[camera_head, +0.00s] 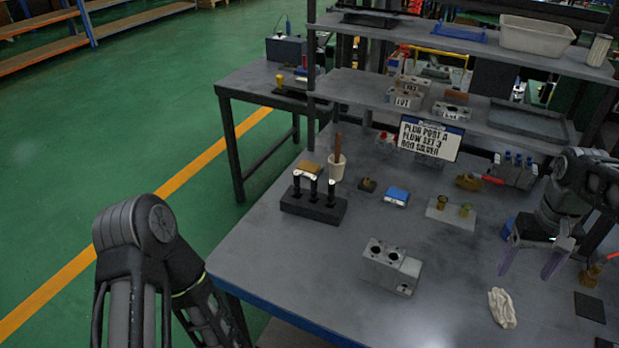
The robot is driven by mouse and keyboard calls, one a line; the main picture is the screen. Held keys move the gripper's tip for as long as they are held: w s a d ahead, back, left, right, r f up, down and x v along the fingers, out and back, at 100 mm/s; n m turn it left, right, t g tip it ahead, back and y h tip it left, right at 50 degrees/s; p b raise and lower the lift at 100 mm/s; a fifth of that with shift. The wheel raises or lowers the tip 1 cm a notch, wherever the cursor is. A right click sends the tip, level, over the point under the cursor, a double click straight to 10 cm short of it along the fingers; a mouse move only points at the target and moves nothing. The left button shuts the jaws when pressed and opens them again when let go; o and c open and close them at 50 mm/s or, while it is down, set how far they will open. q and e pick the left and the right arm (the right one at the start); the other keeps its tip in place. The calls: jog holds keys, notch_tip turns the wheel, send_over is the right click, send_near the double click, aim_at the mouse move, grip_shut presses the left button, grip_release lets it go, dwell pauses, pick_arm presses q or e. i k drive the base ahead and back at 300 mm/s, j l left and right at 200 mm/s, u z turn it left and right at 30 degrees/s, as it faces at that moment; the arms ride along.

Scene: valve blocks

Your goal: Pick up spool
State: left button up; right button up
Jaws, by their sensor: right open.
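Three upright black rods with silver tops, which look like the spools (314,187), stand in a black rack (309,207) on the left part of the workbench. A grey valve block (390,267) with two round bores in its top sits near the front middle of the bench. My right gripper (530,265) is open and empty over the right side of the bench, pointing down, well apart from the rack and the block. My left arm shows at the lower left, but its gripper is out of view.
A sign (430,138) reads "PLUG PORT A, FLOW SET 3, ROD SILVER". A white cup (337,168), a blue box (397,196), a pale plate (437,214) with small fittings and a white cloth (502,308) lie about. Bench space left of the block is clear.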

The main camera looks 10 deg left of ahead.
aim_at(313, 179)
jog(key=k, duration=1)
